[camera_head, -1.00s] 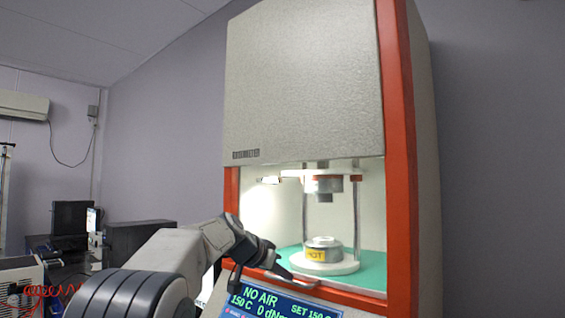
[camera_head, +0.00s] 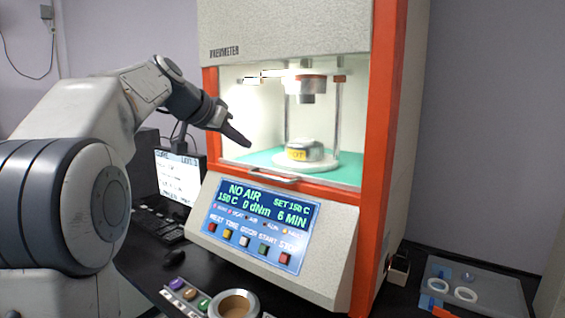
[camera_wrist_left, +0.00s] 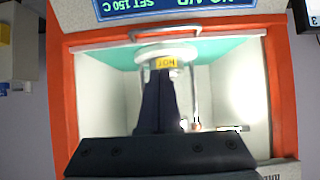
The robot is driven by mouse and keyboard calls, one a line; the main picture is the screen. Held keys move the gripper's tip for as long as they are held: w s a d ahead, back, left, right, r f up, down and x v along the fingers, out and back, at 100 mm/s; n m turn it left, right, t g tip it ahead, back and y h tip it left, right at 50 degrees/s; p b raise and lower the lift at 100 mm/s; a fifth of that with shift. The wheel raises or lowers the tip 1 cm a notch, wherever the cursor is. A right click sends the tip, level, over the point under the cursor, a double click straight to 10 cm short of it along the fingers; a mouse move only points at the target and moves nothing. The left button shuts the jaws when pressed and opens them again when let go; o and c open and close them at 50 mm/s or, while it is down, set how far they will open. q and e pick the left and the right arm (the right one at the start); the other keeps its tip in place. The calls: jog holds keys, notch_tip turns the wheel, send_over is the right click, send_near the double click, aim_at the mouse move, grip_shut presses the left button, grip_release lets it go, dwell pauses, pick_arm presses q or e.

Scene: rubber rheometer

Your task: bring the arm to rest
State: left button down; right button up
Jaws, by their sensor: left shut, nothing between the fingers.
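My left arm comes in from the left in the head view. Its gripper (camera_head: 246,143) is shut and empty, in front of the rheometer's open chamber, left of the lower die. The gripper (camera_wrist_left: 162,75) also shows in the left wrist view, its dark fingers together, overlapping the lower die in the picture. The lower die (camera_head: 309,150) is a round metal block with a yellow HOT label, on a white disc. The upper die (camera_head: 307,88) hangs above it with a gap between. My right gripper is in neither view.
The control panel (camera_head: 256,222) reads NO AIR, 150 C. The handle bar (camera_head: 274,176) juts at the chamber's front. A laptop-like screen (camera_head: 178,175) stands behind my arm. On the black bench are colored samples (camera_head: 190,294), a round tin (camera_head: 234,303) and a tray (camera_head: 500,296) with white rings.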

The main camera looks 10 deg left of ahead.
pick_arm(q)
jog(key=s+d+f+g+p, duration=0.1)
jog(key=s+d+f+g, duration=0.2)
jog(key=s+d+f, duration=0.5)
jog(key=s+d+f+g+p, duration=0.1)
jog(key=s+d+f+g, duration=0.2)
jog(key=d+f, duration=0.55)
jog(key=s+d+f+m+g+y+p, duration=0.1)
jog(key=s+f, duration=0.5)
jog(key=s, duration=0.7)
jog(key=s+d+f+m+g+y+p, duration=0.1)
jog(key=s+d+f+m+g, duration=0.1)
jog(key=s+f, duration=0.5)
jog(key=s+d+g, duration=0.1)
jog(key=s, duration=0.4)
jog(key=shift+s+d+f+g+y, duration=0.15)
jog(key=shift+s+d+g+y, duration=0.15)
jog(key=shift+s+y, duration=0.1)
